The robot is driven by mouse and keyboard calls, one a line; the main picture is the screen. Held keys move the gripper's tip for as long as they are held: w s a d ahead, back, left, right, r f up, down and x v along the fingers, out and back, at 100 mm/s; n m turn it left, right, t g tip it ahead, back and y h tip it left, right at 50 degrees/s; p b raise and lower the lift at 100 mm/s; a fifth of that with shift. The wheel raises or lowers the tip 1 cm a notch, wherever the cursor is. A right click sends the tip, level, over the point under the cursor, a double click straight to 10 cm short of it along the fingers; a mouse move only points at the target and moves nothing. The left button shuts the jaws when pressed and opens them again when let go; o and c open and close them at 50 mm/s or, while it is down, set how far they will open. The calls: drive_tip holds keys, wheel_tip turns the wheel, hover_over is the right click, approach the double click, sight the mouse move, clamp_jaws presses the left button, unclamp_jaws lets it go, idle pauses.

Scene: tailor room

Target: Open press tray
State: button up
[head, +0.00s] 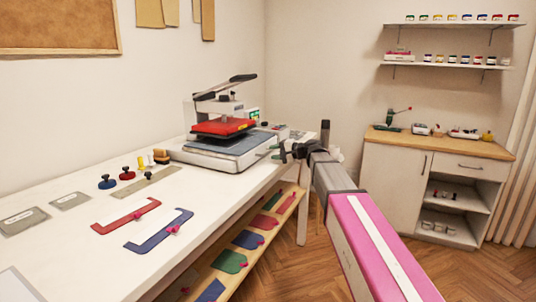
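The heat press (226,105) stands on the white table, with a dark lever handle raised and angled to the upper right. Its red upper plate (223,127) is above a flat grey-blue press tray (234,144) on a white base. The tray's right end points toward my gripper. My gripper (281,151) is at the end of my pink and grey arm, just right of the tray's front right corner. Its dark fingers are small here, and I cannot tell whether they touch the tray or how far apart they are.
The white table (75,262) holds a red frame piece (126,216), a blue frame piece (158,230), grey plates and several knobs. A lower shelf (232,285) carries coloured pieces. A cabinet (393,185) stands at the right, with open wooden floor (330,265) between.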

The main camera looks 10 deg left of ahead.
sight(268, 152)
drive_tip(key=shift+x, duration=1.8)
clamp_jaws()
drive_tip(key=f+v, duration=0.2)
drive_tip(key=v, duration=0.8)
drive_tip(key=d+f+v, duration=0.1)
drive_tip(key=f+v, duration=0.1)
drive_tip(key=v, duration=0.8)
drive_tip(key=shift+s+d, duration=0.2)
drive_tip(key=shift+d, duration=0.05)
drive_tip(key=shift+f, duration=0.15)
unclamp_jaws()
drive_tip(key=v, duration=1)
drive_tip(key=shift+d, duration=0.35)
drive_tip(key=shift+s, duration=0.1)
